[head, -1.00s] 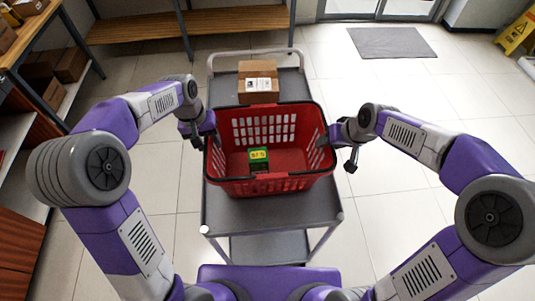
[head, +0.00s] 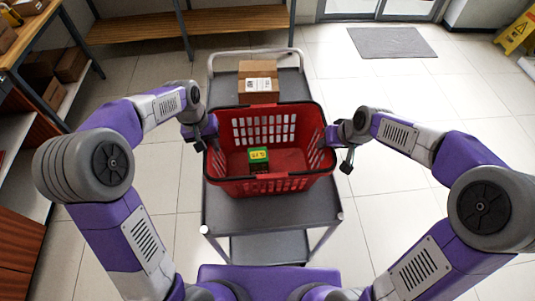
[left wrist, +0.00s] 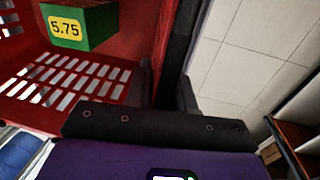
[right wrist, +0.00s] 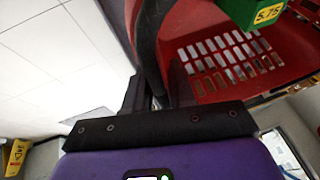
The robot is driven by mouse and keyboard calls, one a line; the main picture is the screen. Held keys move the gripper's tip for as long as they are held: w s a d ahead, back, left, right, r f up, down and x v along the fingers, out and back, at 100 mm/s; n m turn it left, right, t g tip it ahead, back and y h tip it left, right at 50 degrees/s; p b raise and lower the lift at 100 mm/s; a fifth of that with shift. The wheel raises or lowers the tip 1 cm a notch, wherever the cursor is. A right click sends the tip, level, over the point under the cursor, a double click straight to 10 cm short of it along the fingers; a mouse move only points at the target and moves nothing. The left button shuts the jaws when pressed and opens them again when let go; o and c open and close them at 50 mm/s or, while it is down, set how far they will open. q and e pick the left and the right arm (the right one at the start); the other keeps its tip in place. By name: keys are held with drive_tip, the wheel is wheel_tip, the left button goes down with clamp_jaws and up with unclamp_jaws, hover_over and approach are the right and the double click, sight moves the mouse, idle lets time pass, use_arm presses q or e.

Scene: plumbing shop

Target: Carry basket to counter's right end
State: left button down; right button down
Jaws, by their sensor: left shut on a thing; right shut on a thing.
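The red basket (head: 268,187) is over the grey cart in the head view, upright, with a green box (head: 258,158) inside it. The box carries a yellow label reading 5.75 in the left wrist view (left wrist: 80,25). My left gripper (head: 211,138) is shut on the basket's left side at the rim. My right gripper (head: 329,140) is shut on its right side. Both wrist views show the basket wall between the fingers. I cannot tell whether the basket's underside touches the cart.
The grey cart (head: 270,212) stands straight ahead of me, with a brown cardboard box (head: 258,91) at its far end. A wooden bench (head: 140,28) and shelving line the left and back. Open tiled floor lies to the right, with a grey mat (head: 391,43) and a yellow floor sign (head: 514,35).

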use_arm(q)
drive_tip(key=shift+r, duration=0.2)
use_arm(e)
drive_tip(key=shift+w+r, duration=0.1)
drive_tip(key=shift+r, duration=0.15)
